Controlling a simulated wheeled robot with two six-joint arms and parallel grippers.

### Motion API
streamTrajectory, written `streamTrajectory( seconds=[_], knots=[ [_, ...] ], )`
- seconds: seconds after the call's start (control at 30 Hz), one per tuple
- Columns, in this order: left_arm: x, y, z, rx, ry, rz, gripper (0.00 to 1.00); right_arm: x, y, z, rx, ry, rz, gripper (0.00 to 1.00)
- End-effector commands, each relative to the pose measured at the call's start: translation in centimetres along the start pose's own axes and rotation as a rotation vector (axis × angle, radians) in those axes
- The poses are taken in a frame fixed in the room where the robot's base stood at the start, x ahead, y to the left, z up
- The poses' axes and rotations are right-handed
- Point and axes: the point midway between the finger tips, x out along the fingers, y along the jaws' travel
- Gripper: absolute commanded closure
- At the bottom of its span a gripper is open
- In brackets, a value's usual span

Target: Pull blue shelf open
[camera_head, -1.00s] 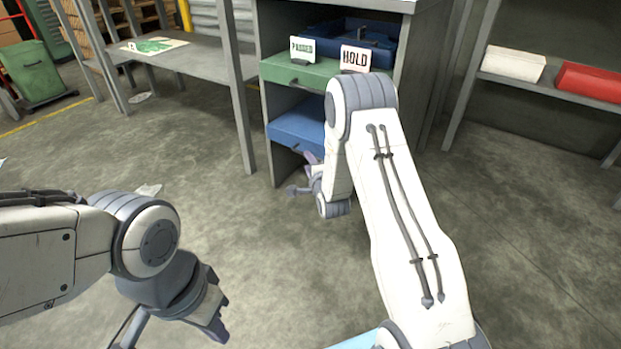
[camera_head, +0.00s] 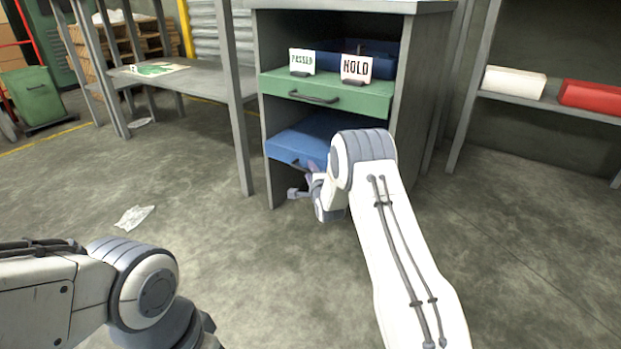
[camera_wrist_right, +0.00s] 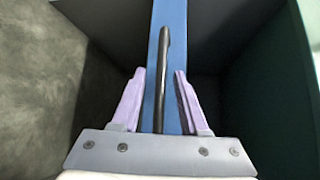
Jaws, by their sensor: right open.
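The blue shelf (camera_head: 293,144) is a drawer-like tray low in the grey cabinet, below a green drawer (camera_head: 345,97). My right arm hides its right part in the head view. My right gripper (camera_head: 303,184) is at the front of the blue shelf. In the right wrist view, my open right gripper (camera_wrist_right: 160,100) has one finger on each side of the dark bar handle (camera_wrist_right: 163,75) on the blue front (camera_wrist_right: 178,35). Gaps show between fingers and handle. My left gripper (camera_head: 207,330) is mostly cut off at the bottom left, well away from the cabinet.
PASSED (camera_head: 302,60) and HOLD (camera_head: 356,68) signs stand on the green drawer. A grey table (camera_head: 205,85) is left of the cabinet (camera_head: 400,110). A shelf with white (camera_head: 514,82) and red (camera_head: 590,96) boxes is at right. The floor before the cabinet is clear except crumpled paper (camera_head: 135,217).

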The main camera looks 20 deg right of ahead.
Motion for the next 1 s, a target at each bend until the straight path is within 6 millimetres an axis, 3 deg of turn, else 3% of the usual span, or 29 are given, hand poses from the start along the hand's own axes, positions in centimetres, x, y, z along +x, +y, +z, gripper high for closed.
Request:
streamTrajectory(
  seconds=[0.3, 0.33, 0.43, 1.0],
  knots=[
    [0.14, -0.01, 0.01, 0.0, 0.0, 0.0, 1.0, 0.29, -0.07, 0.03, 0.0, 0.0, 0.0, 0.56],
    [0.14, -0.01, 0.01, 0.0, 0.0, 0.0, 1.0, 0.29, -0.07, 0.03, 0.0, 0.0, 0.0, 0.64],
    [0.14, -0.01, 0.0, 0.0, 0.0, 0.0, 1.0, 0.28, -0.07, 0.02, 0.0, 0.0, 0.0, 1.0],
    [0.15, -0.01, 0.01, 0.0, 0.0, 0.0, 1.0, 0.26, -0.05, -0.04, 0.0, 0.0, 0.0, 1.0]
  ],
)
